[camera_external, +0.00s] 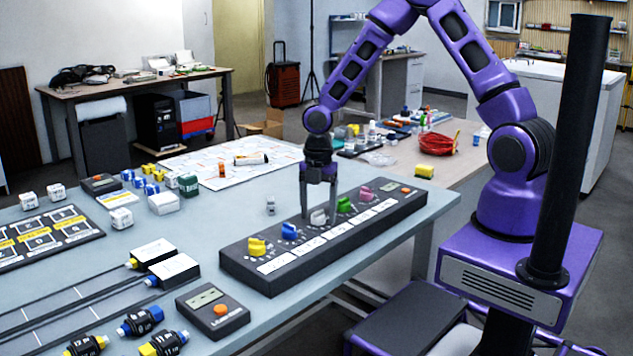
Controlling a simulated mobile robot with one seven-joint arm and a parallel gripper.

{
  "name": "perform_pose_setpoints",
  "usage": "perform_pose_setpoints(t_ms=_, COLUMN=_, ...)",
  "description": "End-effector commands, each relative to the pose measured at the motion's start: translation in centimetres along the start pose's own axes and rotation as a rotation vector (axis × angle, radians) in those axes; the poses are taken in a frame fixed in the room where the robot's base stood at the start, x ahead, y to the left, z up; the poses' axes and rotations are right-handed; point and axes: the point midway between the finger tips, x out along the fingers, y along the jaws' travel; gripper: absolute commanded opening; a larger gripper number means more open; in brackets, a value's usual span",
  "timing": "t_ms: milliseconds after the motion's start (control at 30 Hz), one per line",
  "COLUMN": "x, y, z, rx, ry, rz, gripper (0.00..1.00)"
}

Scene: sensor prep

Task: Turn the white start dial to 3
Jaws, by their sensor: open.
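The white start dial (318,217) sits in the middle of a row of coloured dials on a long dark control panel (395,217). A blue dial (290,231) is on its left and a green dial (343,205) on its right. My gripper (319,212) points straight down at the white dial. Its fingers are open and reach down on either side of the dial or just beside it. I cannot tell whether they touch it. The white labels in front of the dials are too small to read, so the dial's setting is not clear.
A yellow dial (257,246) and a pink dial (365,194) sit further along the panel. A small grey device with an orange button (213,310) lies left of the panel. A small metallic piece (270,206) stands behind it. The table (235,215) behind the panel is mostly clear.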

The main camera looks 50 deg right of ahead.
Motion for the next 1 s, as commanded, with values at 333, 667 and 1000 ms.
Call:
perform_pose_setpoints(t_ms=333, x=-0.04, y=0.0, z=0.01, rx=0.0, ry=0.0, rz=0.0, gripper=0.21)
perform_pose_setpoints(t_ms=667, x=-0.06, y=0.0, z=0.02, rx=0.005, ry=-0.001, rz=0.0, gripper=0.0)
perform_pose_setpoints(t_ms=1000, x=-0.06, y=0.03, z=0.01, rx=0.131, ry=-0.001, rz=0.001, gripper=0.0)
